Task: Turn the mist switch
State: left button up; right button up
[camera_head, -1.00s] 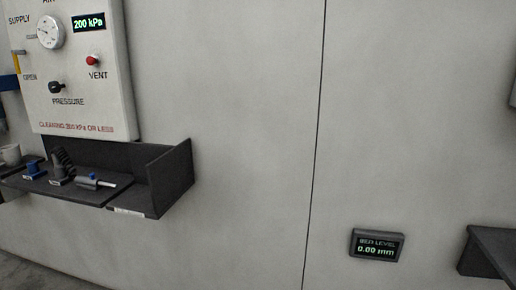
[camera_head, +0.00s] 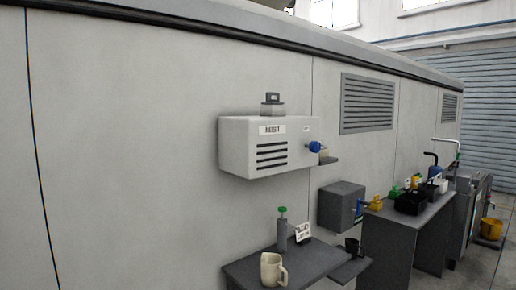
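A pale grey box labelled MIST (camera_head: 272,147) is fixed to the wall near the middle of the view. It has dark slots on its front. A small dark block (camera_head: 272,98) stands on its top; I cannot tell if this is the switch. A blue round knob (camera_head: 314,147) sticks out at the box's right end, beside a small dark shelf. Neither of my grippers shows in the view.
Below the box, a dark shelf (camera_head: 240,272) holds a cream mug (camera_head: 272,269), a green-topped bottle (camera_head: 282,228) and a small sign. A dark bench (camera_head: 393,232) with several coloured items stands farther right. A vent (camera_head: 367,103) is on the wall. The wall at left is bare.

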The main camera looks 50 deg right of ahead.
aim_at(314, 147)
jog(key=z, duration=1.7)
jog(key=i+l+u, duration=0.15)
jog(key=u, duration=0.25)
jog(key=l+u, duration=0.45)
jog(key=i+l+u, duration=0.25)
jog(key=l, duration=1)
jog(key=l+u, duration=0.25)
jog(key=l, duration=0.95)
jog(key=k, duration=0.05)
